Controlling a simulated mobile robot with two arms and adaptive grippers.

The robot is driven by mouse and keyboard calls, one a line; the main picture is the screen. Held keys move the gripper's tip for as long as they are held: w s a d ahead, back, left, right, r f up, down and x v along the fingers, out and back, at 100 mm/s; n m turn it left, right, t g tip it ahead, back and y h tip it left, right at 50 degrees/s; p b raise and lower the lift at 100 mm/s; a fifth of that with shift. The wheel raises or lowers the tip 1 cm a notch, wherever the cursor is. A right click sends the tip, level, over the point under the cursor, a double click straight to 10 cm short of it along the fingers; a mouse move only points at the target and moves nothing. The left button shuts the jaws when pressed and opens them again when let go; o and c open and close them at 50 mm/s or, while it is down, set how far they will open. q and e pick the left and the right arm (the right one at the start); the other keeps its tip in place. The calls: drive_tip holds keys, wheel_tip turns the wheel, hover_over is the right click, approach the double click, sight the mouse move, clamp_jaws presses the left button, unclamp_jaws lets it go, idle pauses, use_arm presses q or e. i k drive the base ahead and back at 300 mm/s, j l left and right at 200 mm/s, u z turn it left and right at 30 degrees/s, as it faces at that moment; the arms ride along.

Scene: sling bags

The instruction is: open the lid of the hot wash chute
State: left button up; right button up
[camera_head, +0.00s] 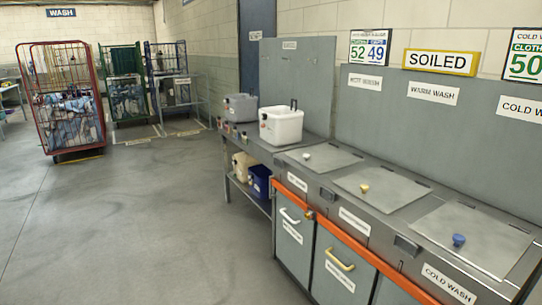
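Three flat grey lids lie shut on the steel counter at the right. The middle lid (390,190) has a yellow knob (364,188) under a WARM WASH label. The right lid (480,235) has a blue knob (458,240) under a COLD WASH label. Neither of my grippers is in view.
A white container (281,127) and a grey one (240,107) stand on the shelf table left of the lids. Cabinet doors (340,265) with an orange rail (340,230) form the counter front. Wheeled cages (62,95) stand far left. The floor between is clear.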

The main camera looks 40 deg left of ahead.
sight(321, 159)
drive_tip(key=u, duration=0.95)
drive_tip(key=i+j+z, duration=0.25)
drive_tip(key=i, duration=0.55)
drive_tip(key=l, duration=0.1)
